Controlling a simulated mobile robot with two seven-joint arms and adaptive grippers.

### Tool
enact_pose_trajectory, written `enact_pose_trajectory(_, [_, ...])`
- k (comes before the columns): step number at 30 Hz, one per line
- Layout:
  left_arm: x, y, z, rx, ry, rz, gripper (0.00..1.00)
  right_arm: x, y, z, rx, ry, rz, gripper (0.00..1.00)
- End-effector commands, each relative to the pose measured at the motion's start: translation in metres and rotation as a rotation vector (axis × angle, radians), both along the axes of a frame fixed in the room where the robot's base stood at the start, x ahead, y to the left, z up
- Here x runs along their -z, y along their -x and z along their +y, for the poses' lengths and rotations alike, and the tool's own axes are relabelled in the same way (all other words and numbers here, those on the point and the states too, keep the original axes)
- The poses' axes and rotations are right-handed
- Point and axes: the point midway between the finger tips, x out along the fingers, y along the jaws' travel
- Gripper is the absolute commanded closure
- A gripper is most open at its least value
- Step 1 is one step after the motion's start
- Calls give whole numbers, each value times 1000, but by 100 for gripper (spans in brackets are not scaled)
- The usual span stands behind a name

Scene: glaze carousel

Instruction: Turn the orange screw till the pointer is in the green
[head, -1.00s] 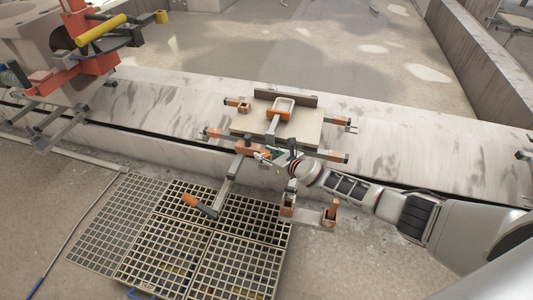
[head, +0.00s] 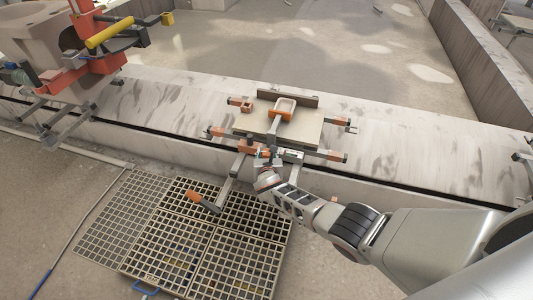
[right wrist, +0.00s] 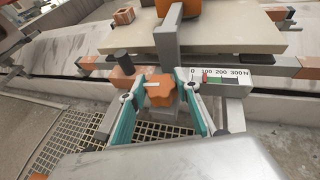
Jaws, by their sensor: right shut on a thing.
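The orange screw (right wrist: 159,90) is a lobed knob in the middle of the right wrist view. My right gripper (right wrist: 161,103) is shut on it, with one teal finger at each side. A white scale (right wrist: 222,73) marked 0 to 300 N is just right of the knob. A small red mark shows near the 100 figure; I cannot tell for sure where the pointer stands against the green. In the head view, my right gripper (head: 266,160) is at the front of the clamp fixture and hides the knob. My left gripper is not in view.
A pale board (head: 305,127) lies in the fixture on the concrete ledge (head: 400,155). A bar with an orange handle (head: 204,202) reaches out over the floor grating (head: 165,240). A red machine with a yellow handle (head: 109,33) stands at the upper left.

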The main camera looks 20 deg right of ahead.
Motion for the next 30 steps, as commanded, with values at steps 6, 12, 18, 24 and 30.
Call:
enact_pose_trajectory(6, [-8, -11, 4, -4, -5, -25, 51, 3, 2, 0, 35, -3, 4, 90])
enact_pose_trajectory(12, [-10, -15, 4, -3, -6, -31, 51, 3, 2, 0, 41, -3, 3, 90])
enact_pose_trajectory(18, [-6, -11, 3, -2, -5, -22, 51, 3, 1, 0, 40, -3, 3, 66])
enact_pose_trajectory(24, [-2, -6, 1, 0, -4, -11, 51, 1, 1, 0, 39, -2, 2, 51])
enact_pose_trajectory(30, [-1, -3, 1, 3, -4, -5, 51, 1, 0, 0, 38, -2, 1, 51])
